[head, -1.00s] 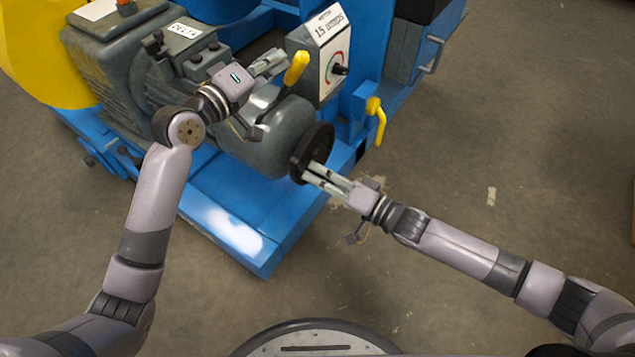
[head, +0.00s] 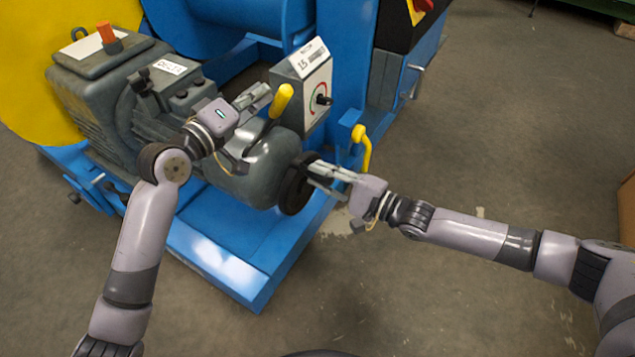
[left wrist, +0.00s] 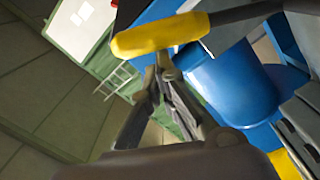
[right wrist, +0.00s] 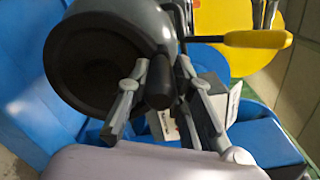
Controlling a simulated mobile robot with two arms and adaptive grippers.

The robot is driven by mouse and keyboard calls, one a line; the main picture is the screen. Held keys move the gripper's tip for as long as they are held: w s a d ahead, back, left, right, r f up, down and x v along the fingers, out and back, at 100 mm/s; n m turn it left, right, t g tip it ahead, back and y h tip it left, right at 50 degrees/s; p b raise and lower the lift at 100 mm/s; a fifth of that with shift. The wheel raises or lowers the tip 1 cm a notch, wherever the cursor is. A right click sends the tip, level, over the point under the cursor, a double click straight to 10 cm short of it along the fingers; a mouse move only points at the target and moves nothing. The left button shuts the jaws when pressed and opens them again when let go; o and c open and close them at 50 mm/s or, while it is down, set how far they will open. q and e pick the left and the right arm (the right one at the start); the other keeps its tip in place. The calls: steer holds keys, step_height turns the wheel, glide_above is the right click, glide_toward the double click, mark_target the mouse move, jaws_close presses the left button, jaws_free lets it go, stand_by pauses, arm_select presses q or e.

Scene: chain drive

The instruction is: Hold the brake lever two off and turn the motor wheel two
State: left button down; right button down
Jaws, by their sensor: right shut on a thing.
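Brake lever two has a yellow grip (head: 281,100) that rises beside the grey motor (head: 262,172). My left gripper (head: 264,94) is at the lever's left side. In the left wrist view its fingertips (left wrist: 160,70) meet just under the yellow grip (left wrist: 160,36), with nothing seen between them. Whether they touch the lever is hard to tell. Motor wheel two is a black disc (head: 294,190) on the motor's end. My right gripper (head: 313,168) is shut on its dark handle; the handle (right wrist: 160,85) shows between the fingers in the right wrist view.
A grey box with a dial (head: 312,90) stands behind the lever. A yellow bent handle (head: 364,148) is on the blue frame close to my right gripper. The blue base (head: 225,255) lies below the motor. The concrete floor (head: 480,140) at the right is clear.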

steer(key=shift+w+d+r, duration=0.15)
steer(key=shift+w+d, duration=0.35)
steer(key=shift+w, duration=0.2)
steer(key=c, duration=1.4)
jaws_free()
steer(key=shift+s, duration=0.15)
steer(key=v, duration=1.1)
steer(key=shift+s+d, duration=0.2)
steer(key=shift+d, duration=0.1)
